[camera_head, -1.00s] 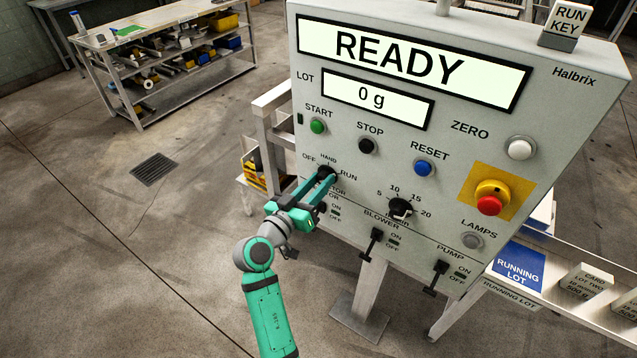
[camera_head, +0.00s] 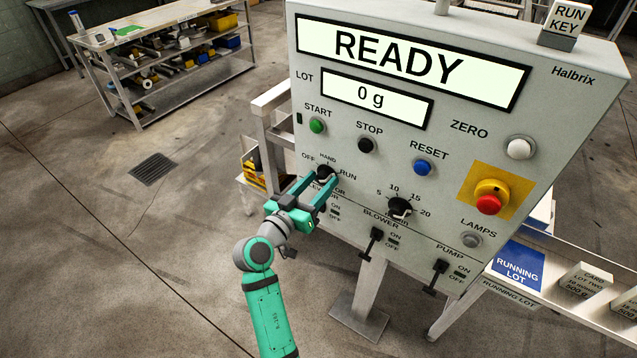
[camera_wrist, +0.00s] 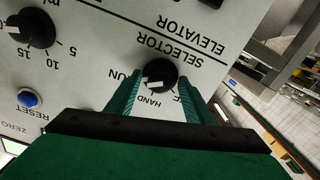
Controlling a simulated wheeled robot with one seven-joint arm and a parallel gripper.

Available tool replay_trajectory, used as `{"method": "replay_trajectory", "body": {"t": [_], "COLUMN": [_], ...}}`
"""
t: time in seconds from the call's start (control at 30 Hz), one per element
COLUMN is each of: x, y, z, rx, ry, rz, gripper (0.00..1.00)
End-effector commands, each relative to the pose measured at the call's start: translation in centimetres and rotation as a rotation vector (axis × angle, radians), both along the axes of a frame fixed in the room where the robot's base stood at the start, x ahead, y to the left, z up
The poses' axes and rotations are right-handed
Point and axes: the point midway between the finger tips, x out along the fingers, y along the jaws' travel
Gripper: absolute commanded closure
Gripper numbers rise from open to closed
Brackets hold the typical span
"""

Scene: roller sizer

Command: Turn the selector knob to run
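The selector knob (camera_head: 325,173) is a round black knob at the lower left of the grey panel, with OFF, HAND and RUN labels around it. In the wrist view the knob (camera_wrist: 160,74) appears upside down, and its white mark lies on the side toward the RUN label, partly hidden by a finger. My gripper (camera_head: 319,182) is open, its two green fingers spread apart in front of the knob. In the wrist view the fingers (camera_wrist: 160,88) stand on either side of the knob with gaps; I see no contact.
The panel also carries a green START button (camera_head: 317,126), a black STOP button (camera_head: 367,145), a blue RESET button (camera_head: 423,167), a dial (camera_head: 400,207) and a red emergency button (camera_head: 489,204). Toggle switches sit below.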

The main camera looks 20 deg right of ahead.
Motion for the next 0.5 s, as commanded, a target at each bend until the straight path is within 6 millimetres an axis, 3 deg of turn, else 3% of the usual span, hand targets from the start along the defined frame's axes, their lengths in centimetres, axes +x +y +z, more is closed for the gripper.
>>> {"method": "replay_trajectory", "body": {"t": [0.27,0.5], "x": [-0.8,-3.6], "y": [1.3,4.8], "z": [0.1,0.0], "rx": [-0.002,0.0], "ry": [-0.001,0.0], "rz": [0.005,0.004], "gripper": [0.53,0.53]}}
